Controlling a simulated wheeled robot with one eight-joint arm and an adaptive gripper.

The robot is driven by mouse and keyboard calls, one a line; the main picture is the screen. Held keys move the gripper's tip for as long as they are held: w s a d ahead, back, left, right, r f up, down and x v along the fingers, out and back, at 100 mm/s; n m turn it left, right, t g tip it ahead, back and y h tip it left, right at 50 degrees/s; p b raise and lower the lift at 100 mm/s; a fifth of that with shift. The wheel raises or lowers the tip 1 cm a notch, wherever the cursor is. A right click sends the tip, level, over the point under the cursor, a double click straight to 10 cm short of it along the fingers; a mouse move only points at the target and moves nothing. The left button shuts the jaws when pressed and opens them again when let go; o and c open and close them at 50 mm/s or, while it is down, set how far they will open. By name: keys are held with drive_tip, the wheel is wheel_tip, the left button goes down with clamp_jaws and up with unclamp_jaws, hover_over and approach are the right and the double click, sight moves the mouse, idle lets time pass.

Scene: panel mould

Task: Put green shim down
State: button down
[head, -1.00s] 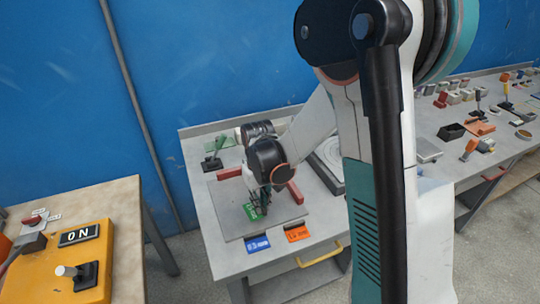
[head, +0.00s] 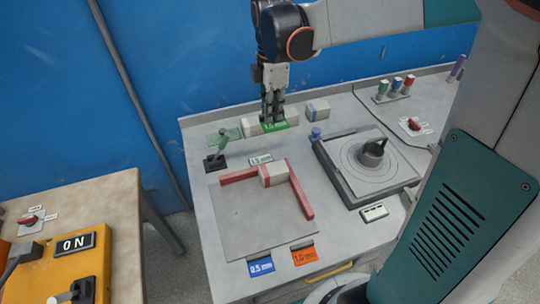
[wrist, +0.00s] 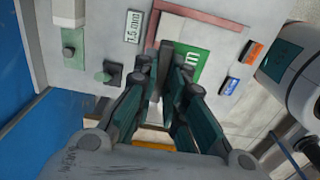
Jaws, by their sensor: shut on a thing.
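My gripper (head: 273,116) is shut on the green shim (head: 280,126), marked 1.5 mm, at the back of the bench in the head view. The shim looks held above the bench top, in front of a pale bar; its exact height is hard to tell. In the wrist view the green shim (wrist: 190,64) shows by the fingertips (wrist: 170,62), partly hidden by them. A white 1.5 mm label (head: 261,159) lies on the bench in front of the gripper; it also shows in the wrist view (wrist: 132,27).
A grey plate (head: 245,220) carries a red corner fence (head: 300,195) and a pale block (head: 274,174). Blue (head: 261,266) and orange (head: 304,254) shims lie at the front edge.

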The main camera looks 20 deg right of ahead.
sight(272, 163)
wheel_tip(272, 163, down, 19)
drive_tip(key=b, duration=0.4)
drive_tip(key=shift+b, duration=0.4)
drive_tip(key=shift+f, duration=0.15)
drive_tip(key=c, duration=1.7)
unclamp_jaws()
drive_tip(key=shift+o, duration=0.2)
